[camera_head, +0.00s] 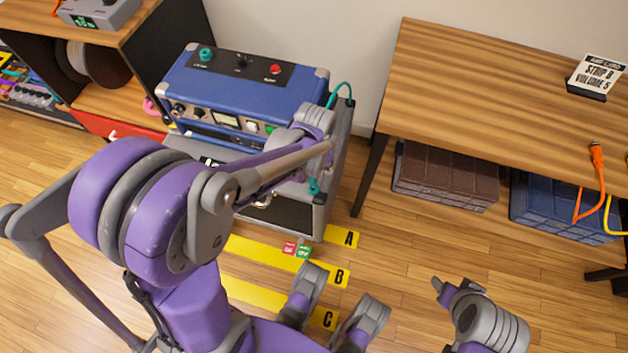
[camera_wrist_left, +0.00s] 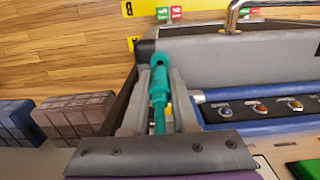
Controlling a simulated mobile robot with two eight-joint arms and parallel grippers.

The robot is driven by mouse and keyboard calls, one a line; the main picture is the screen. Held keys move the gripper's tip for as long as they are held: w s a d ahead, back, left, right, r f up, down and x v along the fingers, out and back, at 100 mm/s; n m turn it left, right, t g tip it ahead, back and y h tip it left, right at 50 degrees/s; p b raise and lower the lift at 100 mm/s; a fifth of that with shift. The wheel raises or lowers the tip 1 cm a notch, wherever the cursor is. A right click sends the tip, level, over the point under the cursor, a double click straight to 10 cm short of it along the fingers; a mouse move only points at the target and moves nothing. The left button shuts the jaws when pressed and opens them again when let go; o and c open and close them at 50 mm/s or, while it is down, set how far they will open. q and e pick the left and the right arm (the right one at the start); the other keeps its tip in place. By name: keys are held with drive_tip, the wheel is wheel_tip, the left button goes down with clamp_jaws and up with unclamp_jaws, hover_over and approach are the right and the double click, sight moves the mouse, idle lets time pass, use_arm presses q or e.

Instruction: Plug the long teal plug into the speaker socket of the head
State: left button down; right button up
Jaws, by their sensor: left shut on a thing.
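The blue amp head (camera_head: 240,85) sits on a grey speaker cabinet (camera_head: 325,195). My left arm reaches across it, and my left gripper, seen in the left wrist view (camera_wrist_left: 160,85), is shut on the teal plug (camera_wrist_left: 159,72). The plug lies lengthwise between the grey fingers, its cable running back toward the wrist. In the head view a teal end (camera_head: 314,186) shows below my left wrist, beside the cabinet's right edge; the fingertips are mostly hidden. A teal cable (camera_head: 342,87) loops at the amp head's right rear. I cannot make out the speaker socket. My right arm is low at right; its jaws are unclear.
Yellow lettered floor strips (camera_head: 250,247) lie before the cabinet.

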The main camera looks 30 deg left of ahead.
use_arm(q)
drive_tip(key=shift+w+r+p, duration=0.1)
drive_tip(key=shift+r+p, duration=1)
drive_tip(key=shift+r, duration=0.65)
drive_tip(key=shift+w, duration=0.1)
